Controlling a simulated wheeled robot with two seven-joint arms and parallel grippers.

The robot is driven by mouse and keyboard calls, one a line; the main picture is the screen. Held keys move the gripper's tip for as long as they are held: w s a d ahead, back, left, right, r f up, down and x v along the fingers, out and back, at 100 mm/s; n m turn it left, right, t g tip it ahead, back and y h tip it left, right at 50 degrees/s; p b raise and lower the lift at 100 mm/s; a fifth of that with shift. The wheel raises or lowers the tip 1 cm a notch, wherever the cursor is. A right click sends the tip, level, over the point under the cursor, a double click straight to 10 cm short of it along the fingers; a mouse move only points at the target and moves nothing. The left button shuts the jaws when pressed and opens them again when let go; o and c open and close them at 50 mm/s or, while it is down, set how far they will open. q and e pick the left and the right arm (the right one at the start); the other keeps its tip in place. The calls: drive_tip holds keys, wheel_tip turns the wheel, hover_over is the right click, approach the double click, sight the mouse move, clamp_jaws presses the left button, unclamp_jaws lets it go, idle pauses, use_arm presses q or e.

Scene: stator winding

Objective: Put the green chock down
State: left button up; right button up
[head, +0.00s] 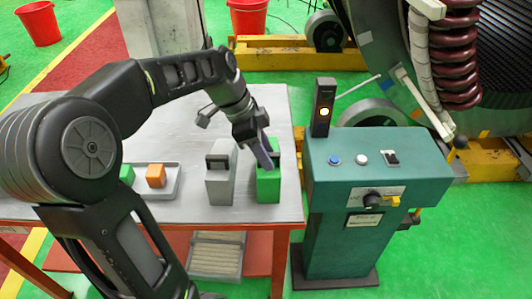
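The green chock (268,187) is a bright green block with a raised top, upright at the front right of the grey table (190,135). Its base appears to be at the tabletop, but I cannot tell whether it bears fully on it. My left gripper (267,157) points down at the chock's top, and its fingers overlap the upper part there. The fingers and gripper body hide much of the top, so I cannot tell whether they are closed on it. My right gripper is out of view.
A grey block (220,187) of similar shape stands close to the left. A teal control console (365,160) stands just right of the table.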

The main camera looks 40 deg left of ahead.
use_arm(q)
drive_tip(key=p+v, duration=0.1)
drive_tip(key=v, duration=1)
drive_tip(key=shift+r, duration=0.3)
drive_tip(key=shift+s, duration=0.1)
idle(2.1)
